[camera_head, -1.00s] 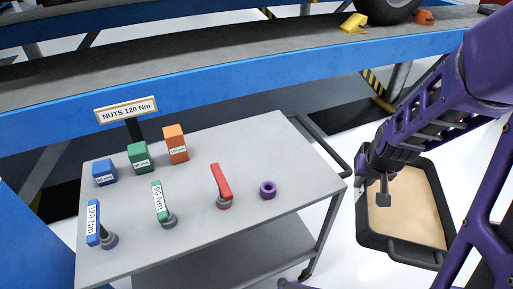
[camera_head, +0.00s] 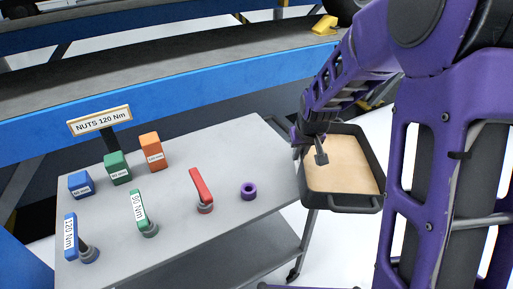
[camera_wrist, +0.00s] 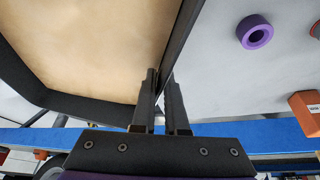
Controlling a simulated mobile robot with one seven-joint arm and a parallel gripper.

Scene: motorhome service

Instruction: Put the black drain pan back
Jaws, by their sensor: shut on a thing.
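The black drain pan (camera_head: 356,201), a shallow tray with a tan inside, hangs right of the grey cart in the head view. It appears roughly level and overlaps the cart's right corner in the picture; I cannot tell whether they touch. My gripper (camera_head: 304,146) is at the pan's left side, its tips partly hidden by my wrist. In the wrist view, my gripper (camera_wrist: 160,103) is shut on the rim of the pan (camera_wrist: 190,25), one finger on each side of the wall. The tan inside fills the upper left there.
The grey cart (camera_head: 215,165) bears blue, green and orange boxes, several wrenches with coloured handles, a purple ring (camera_head: 249,190) and a "NUTS 120 Nm" sign (camera_head: 99,121). A blue-sided ramp (camera_head: 160,105) runs behind it. A yellow chock (camera_head: 325,25) sits on the ramp.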

